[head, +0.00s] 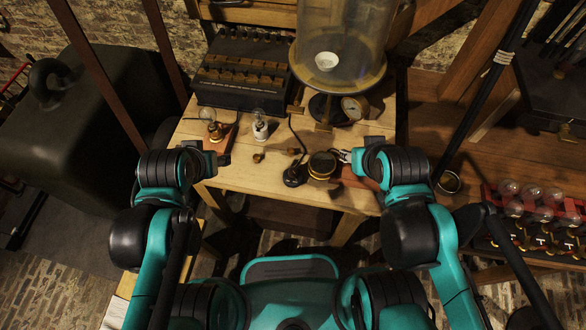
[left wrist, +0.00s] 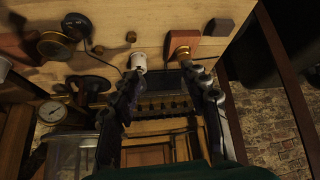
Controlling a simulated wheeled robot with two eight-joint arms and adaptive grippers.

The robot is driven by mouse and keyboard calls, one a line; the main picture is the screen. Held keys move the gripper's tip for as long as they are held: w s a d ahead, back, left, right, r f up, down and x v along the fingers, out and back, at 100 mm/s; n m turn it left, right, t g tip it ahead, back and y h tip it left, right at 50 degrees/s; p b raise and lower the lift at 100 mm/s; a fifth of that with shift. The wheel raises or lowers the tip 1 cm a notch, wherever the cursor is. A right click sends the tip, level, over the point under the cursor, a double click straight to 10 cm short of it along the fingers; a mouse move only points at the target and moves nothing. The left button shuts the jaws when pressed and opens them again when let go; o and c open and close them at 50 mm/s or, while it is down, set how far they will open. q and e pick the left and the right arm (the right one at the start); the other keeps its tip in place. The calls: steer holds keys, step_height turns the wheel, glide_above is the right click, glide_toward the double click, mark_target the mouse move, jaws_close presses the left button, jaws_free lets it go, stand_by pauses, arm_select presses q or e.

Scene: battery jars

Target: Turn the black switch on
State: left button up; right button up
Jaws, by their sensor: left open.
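A small black switch-like piece (head: 294,177) with a dark cord sits near the front edge of the table. It also shows in the left wrist view (left wrist: 76,27), at the top left. A round brass-rimmed piece (head: 321,165) stands just right of it. My left gripper (head: 203,148) is at the table's front left, apart from the switch. In the left wrist view its fingers (left wrist: 163,77) are spread, with the bulb fittings near their tips. My right gripper (head: 345,156) is just right of the brass-rimmed piece; its opening is too small to make out.
A bulb on a wooden base (head: 209,116) and a bulb in a white socket (head: 260,127) stand near my left gripper. Behind are a dark battery box (head: 240,75), a large glass jar (head: 342,35) and a dial gauge (head: 354,107). A red rack of bulbs (head: 490,200) is at right.

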arm_select(q)
steer(key=w+d+f+m+g, duration=0.1)
steer(key=w+d+g, duration=0.1)
steer(key=d, duration=0.3)
steer(key=w+d+f+g, duration=0.1)
steer(key=w+d+f, duration=0.1)
steer(key=w+d, duration=0.15)
steer(key=m+g+p, duration=0.1)
steer(key=m+g, duration=0.1)
steer(key=g, duration=0.1)
glide_above(293, 170)
steer(key=f, duration=0.6)
steer(key=shift+a+f, duration=0.25)
steer(key=shift+s+d+f+g, duration=0.1)
steer(key=shift+d+f+g, duration=0.15)
steer(key=shift+f+g, duration=0.05)
steer(key=shift+f, duration=0.3)
step_height(293, 170, down, 7)
steer(key=b, duration=0.2)
steer(key=shift+f+b, duration=0.1)
steer(key=shift+b, duration=0.25)
steer(key=shift+c, duration=0.3)
jaws_close()
